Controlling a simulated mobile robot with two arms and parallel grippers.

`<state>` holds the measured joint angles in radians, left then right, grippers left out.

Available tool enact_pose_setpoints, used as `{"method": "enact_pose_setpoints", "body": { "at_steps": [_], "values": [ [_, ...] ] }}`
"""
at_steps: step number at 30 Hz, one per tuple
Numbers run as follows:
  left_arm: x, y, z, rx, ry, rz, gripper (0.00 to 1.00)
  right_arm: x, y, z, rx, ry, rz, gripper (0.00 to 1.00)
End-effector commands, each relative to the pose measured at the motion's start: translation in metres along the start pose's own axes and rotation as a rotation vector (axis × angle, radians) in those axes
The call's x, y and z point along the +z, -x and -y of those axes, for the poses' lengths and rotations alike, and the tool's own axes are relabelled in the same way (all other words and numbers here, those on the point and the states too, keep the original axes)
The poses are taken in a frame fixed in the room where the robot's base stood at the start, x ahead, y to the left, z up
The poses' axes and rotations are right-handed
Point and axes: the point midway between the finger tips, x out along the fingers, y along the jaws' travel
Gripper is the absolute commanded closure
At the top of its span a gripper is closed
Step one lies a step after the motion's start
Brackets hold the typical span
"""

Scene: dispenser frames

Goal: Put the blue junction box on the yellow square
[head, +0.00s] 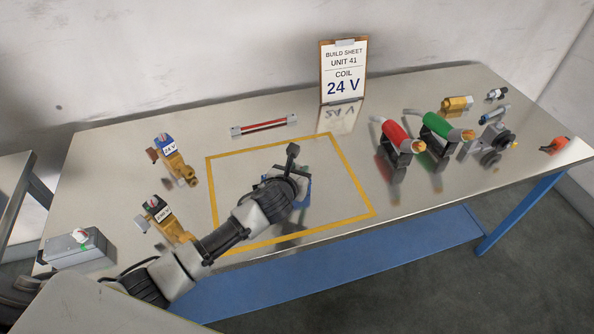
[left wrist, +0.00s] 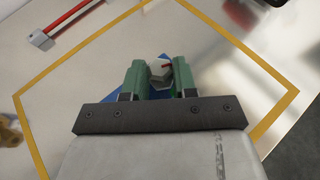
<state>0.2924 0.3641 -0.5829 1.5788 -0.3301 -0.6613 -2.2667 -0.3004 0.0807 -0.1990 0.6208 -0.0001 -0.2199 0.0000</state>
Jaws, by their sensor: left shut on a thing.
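The blue junction box (head: 305,191) is mostly hidden under my left gripper (head: 287,187), inside the yellow square (head: 365,188). In the left wrist view its blue edge (left wrist: 127,84) shows beneath the fingers. I cannot tell whether the box touches the table. The square's yellow outline also shows around it in the left wrist view (left wrist: 62,65). My right gripper is not in view.
A red-striped bar (head: 264,126) lies behind the square, and the build sheet (head: 343,72) stands at the back. Two brass valves (head: 178,167) are left of the square, with a grey box (head: 78,250) beyond. Red (head: 396,138) and green (head: 440,130) parts stand to the right.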

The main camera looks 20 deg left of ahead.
Motion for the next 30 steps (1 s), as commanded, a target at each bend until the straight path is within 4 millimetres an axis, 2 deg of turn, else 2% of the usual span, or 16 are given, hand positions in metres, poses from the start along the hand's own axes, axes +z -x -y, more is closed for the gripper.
{"method": "enact_pose_setpoints", "body": {
  "at_steps": [3, 4, 9, 20, 23, 30],
  "values": [
    [-0.001, -0.001, 0.000, 0.000, -0.001, 0.001, 1.00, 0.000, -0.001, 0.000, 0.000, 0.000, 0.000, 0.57],
    [-0.002, -0.001, 0.000, 0.000, 0.000, 0.000, 0.70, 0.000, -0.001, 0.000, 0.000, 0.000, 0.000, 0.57],
    [-0.002, -0.001, 0.000, 0.000, 0.000, 0.000, 0.47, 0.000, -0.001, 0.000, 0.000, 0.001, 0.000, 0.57],
    [0.000, 0.004, 0.000, 0.000, -0.001, 0.001, 0.47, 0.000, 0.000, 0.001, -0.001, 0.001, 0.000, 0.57],
    [0.000, 0.016, -0.001, 0.000, -0.001, 0.000, 0.47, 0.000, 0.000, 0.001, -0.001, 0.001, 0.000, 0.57],
    [0.000, 0.061, 0.000, -0.001, -0.002, 0.001, 0.47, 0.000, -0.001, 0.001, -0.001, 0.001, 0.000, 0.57]
  ]
}}
